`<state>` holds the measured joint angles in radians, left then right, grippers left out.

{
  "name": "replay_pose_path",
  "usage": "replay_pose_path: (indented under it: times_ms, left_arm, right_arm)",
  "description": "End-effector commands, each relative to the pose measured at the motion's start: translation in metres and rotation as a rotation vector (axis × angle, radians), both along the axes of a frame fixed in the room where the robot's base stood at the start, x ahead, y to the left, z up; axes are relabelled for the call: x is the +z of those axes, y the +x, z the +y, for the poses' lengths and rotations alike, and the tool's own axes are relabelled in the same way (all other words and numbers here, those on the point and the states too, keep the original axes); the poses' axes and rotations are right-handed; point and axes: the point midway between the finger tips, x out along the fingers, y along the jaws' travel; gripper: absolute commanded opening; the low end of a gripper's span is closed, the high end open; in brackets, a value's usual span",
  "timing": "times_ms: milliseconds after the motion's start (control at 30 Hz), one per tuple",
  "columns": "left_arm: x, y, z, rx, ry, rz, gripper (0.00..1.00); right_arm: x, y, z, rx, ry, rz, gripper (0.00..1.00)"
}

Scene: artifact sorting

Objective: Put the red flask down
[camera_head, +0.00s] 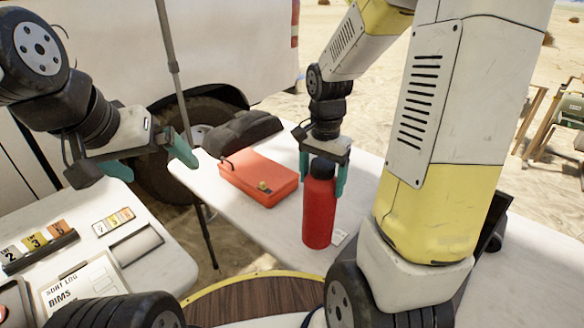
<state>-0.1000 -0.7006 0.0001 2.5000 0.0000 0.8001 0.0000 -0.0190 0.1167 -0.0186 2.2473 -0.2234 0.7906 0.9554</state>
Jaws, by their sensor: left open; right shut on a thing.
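The red flask (319,212) has a dark cap and stands upright at the near edge of the white table in the camera_head view. My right gripper (322,178) comes down from above and is shut on the flask near its cap, with a teal finger on each side. I cannot tell whether the flask's base touches the table. My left gripper (150,165) is open and empty, to the left, above the gap between the two tables.
A red case (258,180) lies on the white table (235,212), with a dark rounded object (243,132) behind it. The left table (165,268) holds a sort log sheet (82,287) and numbered cards (38,240). A thin pole (172,60) stands between the tables.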

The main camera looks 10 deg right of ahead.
Motion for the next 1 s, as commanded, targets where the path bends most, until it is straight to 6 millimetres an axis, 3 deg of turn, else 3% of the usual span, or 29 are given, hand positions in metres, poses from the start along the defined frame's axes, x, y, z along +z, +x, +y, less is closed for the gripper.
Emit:
replay_pose_path:
  times_ms: [400, 567, 800, 1000]
  left_arm:
    - [0.000, 0.000, 0.000, 0.000, 0.000, 0.001, 1.00]
    - [0.000, 0.000, 0.000, 0.000, 0.000, 0.001, 1.00]
    - [0.000, 0.000, 0.000, 0.000, 0.000, 0.001, 1.00]
    - [0.000, 0.000, 0.000, 0.000, 0.000, 0.000, 1.00]
  right_arm:
    - [-0.009, 0.094, 0.012, 0.000, 0.001, -0.002, 0.06]
    - [-0.011, 0.123, 0.015, 0.000, 0.001, -0.004, 0.06]
    - [-0.014, 0.137, 0.016, -0.001, 0.001, -0.002, 0.06]
    - [-0.037, 0.136, 0.016, 0.000, 0.001, 0.001, 0.06]
